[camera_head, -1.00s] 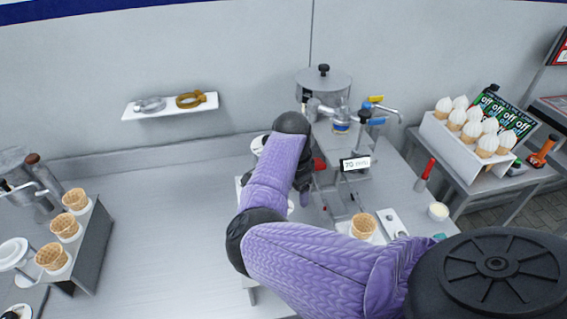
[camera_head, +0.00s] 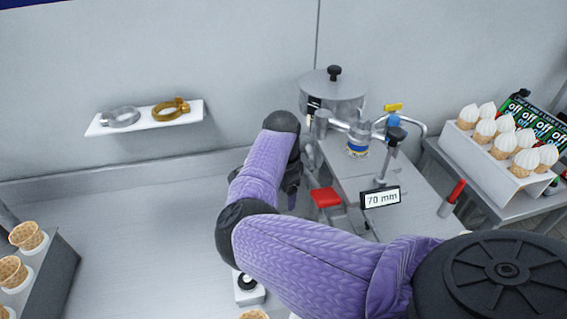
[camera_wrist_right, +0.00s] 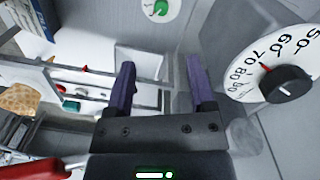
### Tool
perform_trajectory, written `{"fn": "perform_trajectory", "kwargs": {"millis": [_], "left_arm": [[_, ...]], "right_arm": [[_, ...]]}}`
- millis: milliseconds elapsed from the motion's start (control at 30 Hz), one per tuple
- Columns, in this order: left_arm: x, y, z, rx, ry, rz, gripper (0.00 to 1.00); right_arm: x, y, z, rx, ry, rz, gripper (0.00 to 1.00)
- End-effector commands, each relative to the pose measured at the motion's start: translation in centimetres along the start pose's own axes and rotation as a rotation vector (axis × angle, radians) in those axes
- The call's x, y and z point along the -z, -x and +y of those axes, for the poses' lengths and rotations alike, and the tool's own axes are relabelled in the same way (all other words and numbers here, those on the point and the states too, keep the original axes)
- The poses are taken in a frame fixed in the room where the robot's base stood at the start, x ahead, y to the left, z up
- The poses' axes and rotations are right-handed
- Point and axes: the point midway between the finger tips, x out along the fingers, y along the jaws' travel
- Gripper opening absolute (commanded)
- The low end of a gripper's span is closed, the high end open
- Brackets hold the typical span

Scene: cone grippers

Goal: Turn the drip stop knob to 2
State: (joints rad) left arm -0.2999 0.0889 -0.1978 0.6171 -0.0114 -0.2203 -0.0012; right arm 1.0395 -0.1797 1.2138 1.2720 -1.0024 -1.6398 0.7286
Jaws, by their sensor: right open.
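In the right wrist view, a small green knob (camera_wrist_right: 160,8) sits on a white disc at the top edge, beyond my fingertips. A larger white dial (camera_wrist_right: 272,55) with numbers around 50 to 90 and a black knob (camera_wrist_right: 286,84) is at the right. I cannot tell for certain which is the drip stop knob, and no 2 is readable. My right gripper (camera_wrist_right: 161,66) is open, with nothing between its two fingers. In the head view it is mostly hidden behind my purple arm, left of the metal machine (camera_head: 360,160). My left gripper is not in view.
The machine carries a lidded pot (camera_head: 333,88), a red part (camera_head: 326,197) and a "70 mm" sign (camera_head: 381,198). A black knob on a white base (camera_head: 247,284) is at the front. A wall shelf (camera_head: 145,122) holds two rings. The counter at left is mostly clear.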

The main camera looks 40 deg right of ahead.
Motion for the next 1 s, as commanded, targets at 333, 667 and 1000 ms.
{"fn": "perform_trajectory", "kwargs": {"millis": [333, 667, 1000], "left_arm": [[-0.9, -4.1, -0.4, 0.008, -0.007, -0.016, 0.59], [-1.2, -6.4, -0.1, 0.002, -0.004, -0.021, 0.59], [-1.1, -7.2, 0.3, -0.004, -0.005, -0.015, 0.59]], "right_arm": [[0.0, -4.5, -0.1, -0.009, 0.000, 0.001, 0.70], [0.0, -11.4, 0.0, -0.012, 0.001, 0.001, 0.70], [0.0, -14.2, 0.0, -0.009, 0.000, 0.001, 0.70]]}}
